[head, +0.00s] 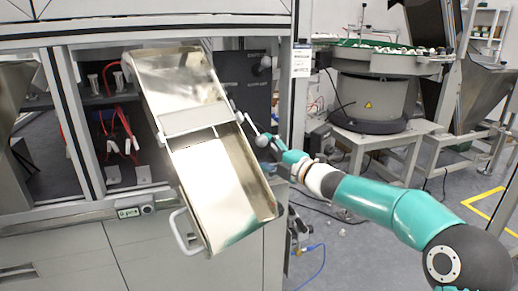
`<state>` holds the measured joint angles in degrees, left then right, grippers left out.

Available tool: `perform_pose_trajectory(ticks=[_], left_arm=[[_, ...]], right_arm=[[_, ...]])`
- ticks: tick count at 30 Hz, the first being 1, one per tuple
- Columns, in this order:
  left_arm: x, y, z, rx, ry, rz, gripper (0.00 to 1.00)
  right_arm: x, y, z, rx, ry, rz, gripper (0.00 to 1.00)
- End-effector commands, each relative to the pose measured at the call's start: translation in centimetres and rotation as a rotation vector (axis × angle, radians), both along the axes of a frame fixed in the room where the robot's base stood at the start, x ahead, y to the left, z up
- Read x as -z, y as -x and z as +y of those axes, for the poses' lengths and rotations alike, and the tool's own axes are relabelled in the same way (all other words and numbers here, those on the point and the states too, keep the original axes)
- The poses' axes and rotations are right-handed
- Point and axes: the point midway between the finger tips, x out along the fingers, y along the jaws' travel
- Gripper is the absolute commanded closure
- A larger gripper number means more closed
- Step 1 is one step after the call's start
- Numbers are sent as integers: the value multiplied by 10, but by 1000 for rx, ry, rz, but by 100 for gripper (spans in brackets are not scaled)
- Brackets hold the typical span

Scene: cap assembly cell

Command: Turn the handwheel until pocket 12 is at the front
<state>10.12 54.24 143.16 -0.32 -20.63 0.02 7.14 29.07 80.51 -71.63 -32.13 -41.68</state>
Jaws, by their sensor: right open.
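My right arm comes in from the lower right, and its gripper (254,130) is at the right edge of the tilted metal chute, in front of the machine opening. The gripper is small in the picture and looks open, with nothing seen between its fingers. I cannot tell whether it touches the chute. I cannot make out the handwheel or any numbered pocket; the chute and the gripper cover part of the machine's inside. My left gripper is not in view.
The long metal chute (212,190) hangs tilted across the opening, with a handle (183,232) at its lower left. A machine post (299,85) stands right of the gripper. A bowl feeder (370,95) stands on a white table behind. Grey floor lies open at right.

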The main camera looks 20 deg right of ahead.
Motion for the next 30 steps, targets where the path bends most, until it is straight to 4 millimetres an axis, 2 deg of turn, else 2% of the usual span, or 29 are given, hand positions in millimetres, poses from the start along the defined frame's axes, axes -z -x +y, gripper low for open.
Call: perform_pose_trajectory(ticks=[3,7,19,20,27,30], left_arm=[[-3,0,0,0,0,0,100],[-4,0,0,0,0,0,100],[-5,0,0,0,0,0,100],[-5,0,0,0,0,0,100],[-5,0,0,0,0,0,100],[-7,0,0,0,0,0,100]], right_arm=[[-1,-17,8,-2,1,-1,21],[-1,-27,13,0,1,0,21],[-1,-33,15,0,0,0,21],[-1,-33,15,0,0,0,24],[0,-32,15,0,0,1,64],[-1,-32,15,0,6,2,67]])
